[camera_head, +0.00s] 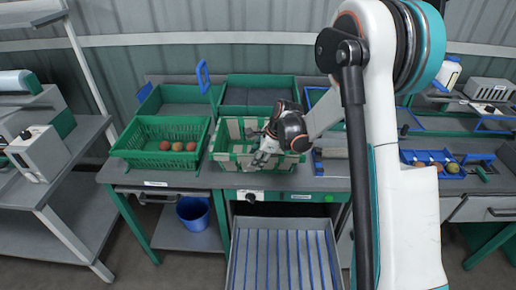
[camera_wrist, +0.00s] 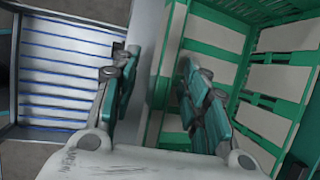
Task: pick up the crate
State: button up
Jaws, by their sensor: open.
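The crate (camera_head: 223,157) is green with cream slatted panels inside and stands on the bench, centre-left in the head view. It fills the right side of the wrist view (camera_wrist: 255,45). My gripper (camera_head: 260,158) is at the near side of the crate and hides part of its front wall. In the wrist view my gripper (camera_wrist: 157,72) is open, with a green crate edge showing between its fingers. The right finger is over the crate's inside, and the left finger is outside, over the bench edge. I cannot tell whether either finger touches the crate.
A green crate (camera_head: 122,151) with several tomatoes stands close on the left. Two more green trays (camera_head: 180,92) stand behind. An open drawer (camera_head: 236,270) with blue stripes juts out below the bench. A blue bucket (camera_head: 193,216) sits on the lower shelf.

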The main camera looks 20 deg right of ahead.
jog(key=shift+w+a+f, duration=0.2)
jog(key=shift+w+f, duration=0.05)
jog(key=shift+f, duration=0.35)
jog(key=shift+c, duration=0.5)
grip_shut()
jog(key=shift+r, duration=0.15)
